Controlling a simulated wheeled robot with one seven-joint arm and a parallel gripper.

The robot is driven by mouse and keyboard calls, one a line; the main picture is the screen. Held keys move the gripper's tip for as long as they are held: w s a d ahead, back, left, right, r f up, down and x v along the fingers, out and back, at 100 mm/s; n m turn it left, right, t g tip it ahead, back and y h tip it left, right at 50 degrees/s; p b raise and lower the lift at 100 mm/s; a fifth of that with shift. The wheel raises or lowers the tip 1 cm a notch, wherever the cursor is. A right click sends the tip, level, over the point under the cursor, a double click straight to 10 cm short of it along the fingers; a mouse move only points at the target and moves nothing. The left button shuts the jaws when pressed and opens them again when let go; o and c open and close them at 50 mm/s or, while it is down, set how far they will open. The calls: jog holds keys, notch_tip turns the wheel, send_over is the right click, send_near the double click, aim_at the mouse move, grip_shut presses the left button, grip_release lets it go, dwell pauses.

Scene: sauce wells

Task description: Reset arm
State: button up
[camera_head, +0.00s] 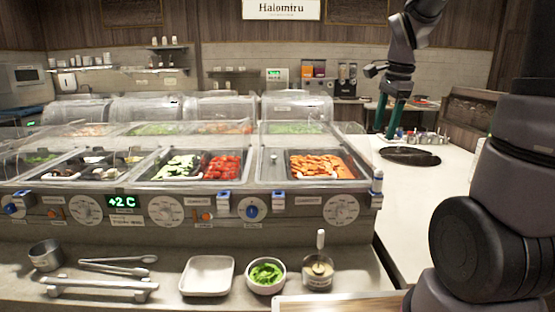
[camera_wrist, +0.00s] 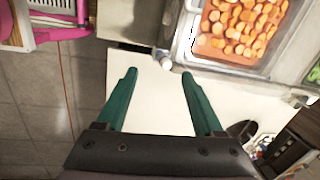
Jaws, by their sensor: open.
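My gripper (camera_head: 386,132) is raised at the upper right of the head view, its green fingers pointing down above the white counter. In the wrist view my gripper (camera_wrist: 158,75) has its two green fingers spread apart with nothing between them. The fingers are over the white counter (camera_wrist: 150,105), beside a pan of orange pieces (camera_wrist: 235,30). The same pan of orange pieces (camera_head: 318,165) sits in the right part of the serving station in the head view.
A white tray (camera_head: 207,275), a bowl of greens (camera_head: 266,275) and a sauce jar (camera_head: 318,270) stand on the front ledge, with tongs (camera_head: 118,266) at left. A dark oval item (camera_head: 410,156) lies on the right counter (camera_head: 420,215), otherwise mostly clear nearby. A pink item (camera_wrist: 60,32) shows in the wrist view.

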jog(key=s+a+r+n+t, duration=0.2)
jog(key=s+r+n, duration=0.2)
jog(key=s+n, duration=0.2)
jog(key=s+a+r+n+t+y, duration=0.1)
jog(key=s+a+r+n+t, duration=0.2)
jog(key=s+n, duration=0.3)
jog(key=s, duration=0.3)
jog(key=shift+s+r, duration=0.25)
jog(key=shift+r, duration=0.1)
jog(key=shift+a, duration=0.1)
